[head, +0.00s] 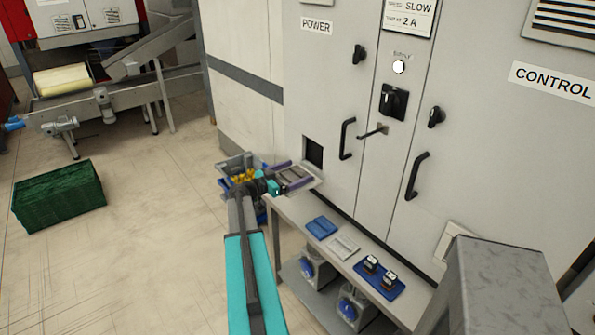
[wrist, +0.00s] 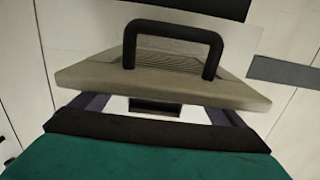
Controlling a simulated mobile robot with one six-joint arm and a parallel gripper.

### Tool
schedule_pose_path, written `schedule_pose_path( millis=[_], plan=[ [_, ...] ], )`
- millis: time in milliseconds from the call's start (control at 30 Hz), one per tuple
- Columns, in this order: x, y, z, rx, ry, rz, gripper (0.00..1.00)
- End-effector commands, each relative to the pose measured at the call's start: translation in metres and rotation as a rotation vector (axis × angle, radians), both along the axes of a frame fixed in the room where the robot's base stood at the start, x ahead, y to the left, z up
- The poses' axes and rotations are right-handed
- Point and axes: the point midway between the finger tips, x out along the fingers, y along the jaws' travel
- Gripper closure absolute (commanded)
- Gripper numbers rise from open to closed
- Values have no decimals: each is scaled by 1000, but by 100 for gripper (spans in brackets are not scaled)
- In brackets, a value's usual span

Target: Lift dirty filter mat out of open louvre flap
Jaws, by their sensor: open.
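The dirty filter mat (wrist: 105,75) is a grey-brown ribbed slab with a black loop handle (wrist: 172,28), seen large in the wrist view. In the head view the mat (head: 290,174) is small and partly covered by my gripper (head: 296,174). It lies at the lowered louvre flap (head: 312,187), a pale plate below a dark square opening (head: 313,152) in the POWER cabinet. My gripper is open, with its purple fingers on either side of the mat. In the wrist view the fingertips are hidden behind the mat, and I cannot tell whether they touch it.
A bench (head: 330,262) below the cabinet holds a blue mat (head: 321,227), a pale ribbed mat (head: 343,246) and a blue tray (head: 366,283) with small black-and-white parts. A crate (head: 226,184) with yellow items stands behind my arm. Black door handles (head: 346,139) stick out.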

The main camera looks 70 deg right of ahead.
Motion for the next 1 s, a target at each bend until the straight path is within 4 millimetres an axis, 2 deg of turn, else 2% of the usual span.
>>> schedule_pose_path(
  millis=[133, 667, 900, 933, 1000],
  plan=[
    [-3, -5, -1, 0, 1, 2, 6],
    [-3, -5, -1, 0, 0, 2, 6],
    [-3, -5, -1, 0, 0, 2, 47],
    [-2, -5, -1, 0, 0, 2, 50],
    [-2, -5, -1, 0, 0, 2, 50]
  ],
)
